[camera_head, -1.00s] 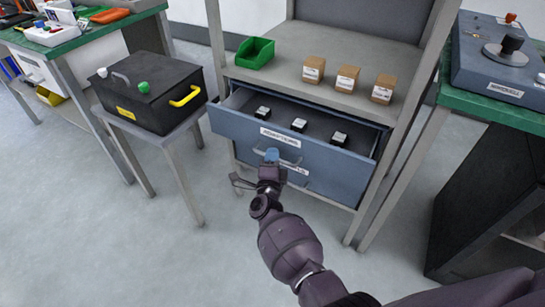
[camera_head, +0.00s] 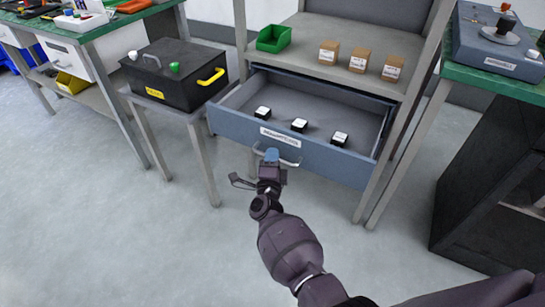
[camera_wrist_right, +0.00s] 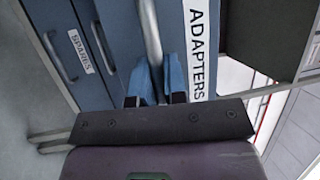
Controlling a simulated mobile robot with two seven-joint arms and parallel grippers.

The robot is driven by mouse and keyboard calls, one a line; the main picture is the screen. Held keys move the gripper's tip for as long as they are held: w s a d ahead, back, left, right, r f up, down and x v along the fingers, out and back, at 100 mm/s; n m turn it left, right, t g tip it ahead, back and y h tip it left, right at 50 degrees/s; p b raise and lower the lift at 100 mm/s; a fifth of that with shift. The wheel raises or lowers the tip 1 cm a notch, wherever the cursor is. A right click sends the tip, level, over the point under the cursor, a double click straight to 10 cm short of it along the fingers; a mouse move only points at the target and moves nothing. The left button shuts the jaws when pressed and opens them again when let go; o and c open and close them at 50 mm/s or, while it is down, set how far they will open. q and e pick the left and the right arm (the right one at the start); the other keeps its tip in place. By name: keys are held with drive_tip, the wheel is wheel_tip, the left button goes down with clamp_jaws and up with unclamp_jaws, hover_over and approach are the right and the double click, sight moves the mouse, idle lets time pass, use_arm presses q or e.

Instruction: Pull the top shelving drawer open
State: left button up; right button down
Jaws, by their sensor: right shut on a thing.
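The top shelving drawer (camera_head: 235,122) is blue-grey, labelled ADAPTERS, and stands well open from the shelving unit. Several small black items with white tops (camera_head: 299,125) lie in it. My right gripper (camera_head: 271,156) is at the drawer's front and is shut on its bar handle (camera_head: 291,162). In the right wrist view the blue fingertips (camera_wrist_right: 159,80) sit on either side of the handle (camera_wrist_right: 151,35), beside the ADAPTERS label (camera_wrist_right: 197,45). A lower drawer labelled SPARES (camera_wrist_right: 80,52) shows in the wrist view. My left gripper is not in view.
A green bin (camera_head: 273,39) and three brown boxes (camera_head: 360,60) stand on the shelf above. A black case (camera_head: 175,75) sits on a small table to the left. A green-topped bench (camera_head: 500,80) stands right. The floor in front is clear.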

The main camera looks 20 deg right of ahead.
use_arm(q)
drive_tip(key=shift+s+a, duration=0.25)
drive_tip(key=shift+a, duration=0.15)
use_arm(e)
drive_tip(key=shift+s+a, duration=0.25)
drive_tip(key=shift+a, duration=0.2)
drive_tip(key=c, duration=1.2)
unclamp_jaws()
